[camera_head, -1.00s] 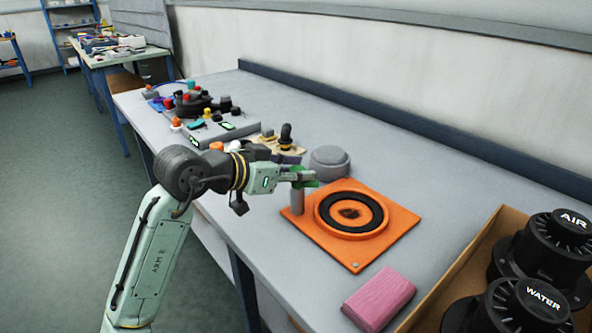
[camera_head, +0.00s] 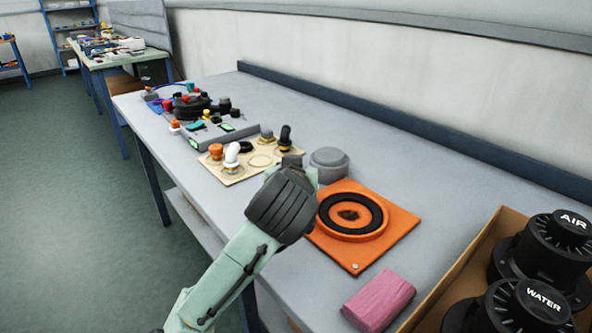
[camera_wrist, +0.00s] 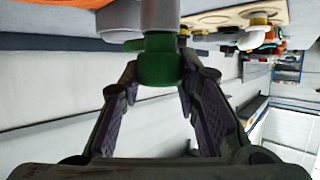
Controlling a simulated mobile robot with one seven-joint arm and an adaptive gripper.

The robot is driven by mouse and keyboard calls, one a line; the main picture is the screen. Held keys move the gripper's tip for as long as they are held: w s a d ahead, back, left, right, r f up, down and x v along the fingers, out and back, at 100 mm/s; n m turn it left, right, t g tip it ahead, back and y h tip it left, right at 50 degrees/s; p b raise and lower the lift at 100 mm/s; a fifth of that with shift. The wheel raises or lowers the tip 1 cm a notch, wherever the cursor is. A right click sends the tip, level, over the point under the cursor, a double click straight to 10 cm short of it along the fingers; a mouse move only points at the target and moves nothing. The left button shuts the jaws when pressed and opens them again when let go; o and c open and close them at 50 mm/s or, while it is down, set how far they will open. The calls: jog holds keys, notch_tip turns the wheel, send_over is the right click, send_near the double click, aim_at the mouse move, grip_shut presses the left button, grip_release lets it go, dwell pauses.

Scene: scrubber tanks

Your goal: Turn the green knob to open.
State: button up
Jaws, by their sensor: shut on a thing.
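The green knob (camera_wrist: 158,66) sits at the end of a grey post (camera_wrist: 160,14) in the wrist view, where the scene appears upside down. My gripper (camera_wrist: 160,80) is shut on the knob, one finger on each side. In the head view my wrist covers the knob, the post and most of my gripper. The orange base plate (camera_head: 388,242) with its black ring (camera_head: 326,214) lies on the bench just right of my wrist.
A round grey cap (camera_head: 329,160) stands behind the plate. A pink block (camera_head: 379,299) and a box (camera_head: 428,300) with AIR (camera_head: 560,235) and WATER (camera_head: 530,300) knobs are at the right. A beige board (camera_head: 232,175) with fittings is at the left.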

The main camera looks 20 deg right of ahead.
jog(key=n+y+p, duration=0.3)
jog(key=shift+d+r+t+y, duration=0.15)
jog(key=shift+r+t+y, duration=0.1)
jog(key=shift+t+y, duration=0.15)
jog(key=n+y+p, duration=0.1)
jog(key=p, duration=0.2)
jog(key=shift+n+y, duration=0.3)
jog(key=shift+f+p, duration=0.1)
jog(key=shift+p, duration=0.2)
jog(key=shift+f+n+y, duration=0.15)
jog(key=shift+n+y, duration=0.15)
jog(key=o, duration=1.2)
jog(key=shift+f+b, duration=0.15)
jog(key=shift+b, duration=0.4)
